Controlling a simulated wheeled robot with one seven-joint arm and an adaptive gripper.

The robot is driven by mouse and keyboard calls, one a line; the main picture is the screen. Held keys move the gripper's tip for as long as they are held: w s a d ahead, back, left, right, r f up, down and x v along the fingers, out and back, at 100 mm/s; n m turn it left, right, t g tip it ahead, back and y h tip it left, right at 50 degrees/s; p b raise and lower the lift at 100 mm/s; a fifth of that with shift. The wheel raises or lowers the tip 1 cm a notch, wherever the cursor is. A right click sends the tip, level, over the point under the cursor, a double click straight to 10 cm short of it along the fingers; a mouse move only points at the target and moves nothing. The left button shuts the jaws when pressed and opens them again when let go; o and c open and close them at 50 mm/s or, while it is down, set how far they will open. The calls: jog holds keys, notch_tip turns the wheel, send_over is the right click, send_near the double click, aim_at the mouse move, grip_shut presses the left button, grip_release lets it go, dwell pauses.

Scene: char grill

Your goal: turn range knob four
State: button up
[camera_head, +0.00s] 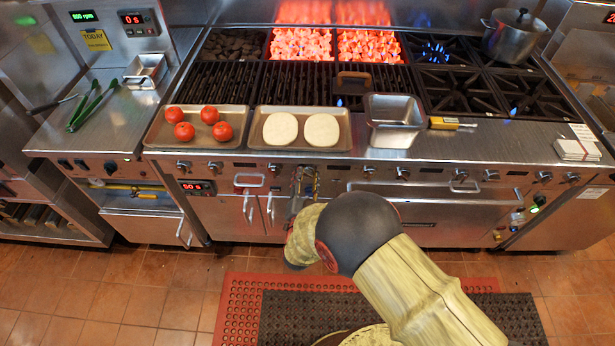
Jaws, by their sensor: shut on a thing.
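The range's row of knobs runs along the steel front panel (335,162), below the cooking surface. Three knobs show at the left of the row, the third (275,168) just left of my gripper. My gripper (306,176) reaches up to the panel at the fourth place from the left and is shut on the range knob there. The gripper's fingers cover this knob, so how far it is turned cannot be told. Another knob (368,172) shows to the right of my gripper.
A tray with tomatoes (158,132) and a tray with two pale round patties (344,126) rest above the panel. A steel pan (388,106) sits right of them. Coals glow behind the grates. Oven handles (440,186) stick out below. A red mat (228,310) lies on the tiled floor.

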dwell(0.4)
jog(key=o, duration=1.2)
jog(key=shift+c, duration=0.2)
jog(key=s, duration=1.2)
jog(key=shift+a+r, duration=0.3)
